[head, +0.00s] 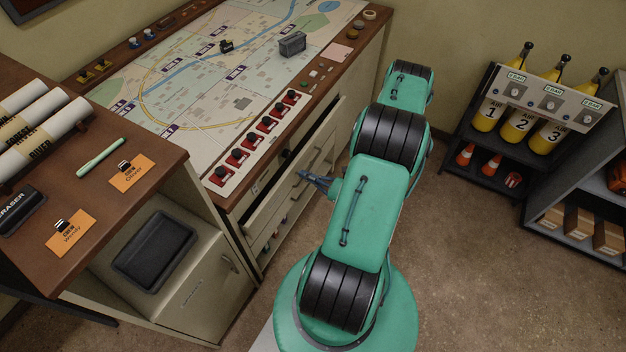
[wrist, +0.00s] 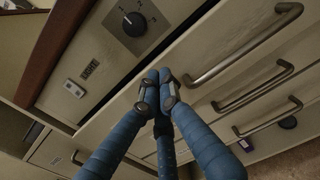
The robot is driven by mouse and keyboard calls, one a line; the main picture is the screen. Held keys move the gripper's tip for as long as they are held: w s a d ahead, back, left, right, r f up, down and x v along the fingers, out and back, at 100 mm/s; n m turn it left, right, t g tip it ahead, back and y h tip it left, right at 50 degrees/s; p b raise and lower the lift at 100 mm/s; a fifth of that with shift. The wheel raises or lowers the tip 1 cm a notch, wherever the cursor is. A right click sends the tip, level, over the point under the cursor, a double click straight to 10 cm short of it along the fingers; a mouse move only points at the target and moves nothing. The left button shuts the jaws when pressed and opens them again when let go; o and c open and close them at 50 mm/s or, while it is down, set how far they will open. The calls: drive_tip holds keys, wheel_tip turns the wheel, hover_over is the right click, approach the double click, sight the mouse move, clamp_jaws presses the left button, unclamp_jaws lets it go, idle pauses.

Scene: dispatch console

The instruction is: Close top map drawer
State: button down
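The top map drawer (head: 278,201) is a cream drawer under the map console and stands partly pulled out. In the wrist view its front (wrist: 215,50) carries a metal bar handle (wrist: 245,50), and a dark gap shows between it and the panel above. My gripper (head: 303,176) is in front of the drawer, left of my green arm. In the wrist view the blue fingers of my gripper (wrist: 160,78) are together with nothing between them. Their tips lie over the drawer's upper edge, left of the handle; I cannot tell whether they touch it.
More drawer handles (wrist: 254,86) sit below. A knob panel (wrist: 134,24) is above the gap. The map tabletop (head: 200,75) has red switches (head: 250,139) along its front edge. A side cabinet (head: 200,290) stands at left. A rack of yellow air cylinders (head: 517,125) stands right; the floor between is clear.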

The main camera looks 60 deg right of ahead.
sight(293, 169)
drive_tip(key=shift+w, duration=1.45)
drive_tip(key=shift+w+b, duration=0.35)
drive_tip(key=shift+w, duration=2.15)
drive_tip(key=shift+r, duration=0.1)
drive_tip(key=s+p, duration=0.1)
drive_tip(key=s, duration=1.3)
drive_tip(key=shift+s+p, duration=0.15)
drive_tip(key=shift+p, duration=0.15)
